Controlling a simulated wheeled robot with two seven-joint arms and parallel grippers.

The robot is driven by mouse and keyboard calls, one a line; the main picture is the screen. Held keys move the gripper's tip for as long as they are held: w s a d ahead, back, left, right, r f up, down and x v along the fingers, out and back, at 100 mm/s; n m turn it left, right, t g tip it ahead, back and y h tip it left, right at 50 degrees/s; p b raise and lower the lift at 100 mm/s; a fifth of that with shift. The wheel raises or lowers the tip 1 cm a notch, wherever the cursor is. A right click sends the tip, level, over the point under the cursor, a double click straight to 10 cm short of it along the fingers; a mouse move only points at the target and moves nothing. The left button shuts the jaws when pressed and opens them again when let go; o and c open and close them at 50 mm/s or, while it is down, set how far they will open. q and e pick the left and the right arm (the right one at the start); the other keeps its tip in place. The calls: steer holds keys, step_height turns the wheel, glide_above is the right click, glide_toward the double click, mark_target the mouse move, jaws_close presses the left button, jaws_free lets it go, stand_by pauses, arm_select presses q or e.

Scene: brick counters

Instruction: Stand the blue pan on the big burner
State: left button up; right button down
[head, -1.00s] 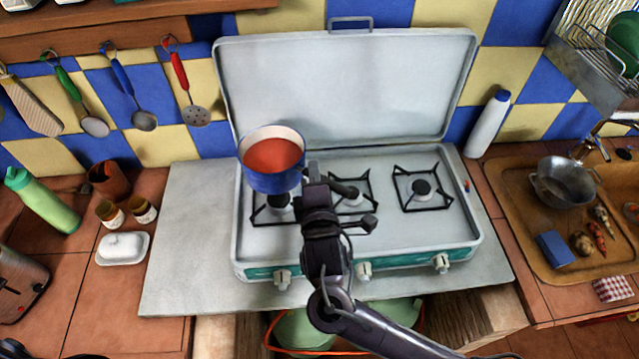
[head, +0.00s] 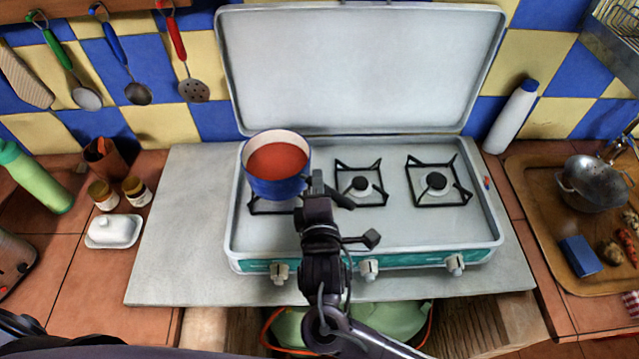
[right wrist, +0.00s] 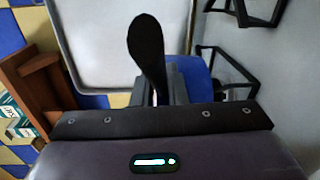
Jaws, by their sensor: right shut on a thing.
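The blue pan (head: 278,186) holds a red-orange food and is upright over the left burner (head: 262,207) of the camping stove. It hides most of that burner, and I cannot tell whether it touches the grate. My right gripper (head: 317,188) is shut on the pan's black handle (head: 340,198), at the pan's right side. The right wrist view shows the handle (right wrist: 147,50) between the fingers and part of the blue pan wall (right wrist: 198,75) beside them. The middle burner (head: 360,184) and the larger-looking right burner (head: 437,182) are bare. My left gripper is not in view.
The stove's raised lid (head: 360,70) stands behind the burners. A white bottle (head: 512,117) is right of it. A butter dish (head: 113,231) and two jars are left. A wooden tray (head: 530,205) with a metal pot is right. The grey slab left of the stove is clear.

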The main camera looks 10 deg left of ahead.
steer(key=shift+s+a+r, duration=0.1)
steer(key=shift+s, duration=0.05)
steer(key=shift+f, duration=0.3)
steer(key=c, duration=1.5)
jaws_free()
steer(key=shift+f, duration=0.15)
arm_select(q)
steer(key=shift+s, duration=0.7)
arm_select(e)
steer(key=shift+o, duration=0.2)
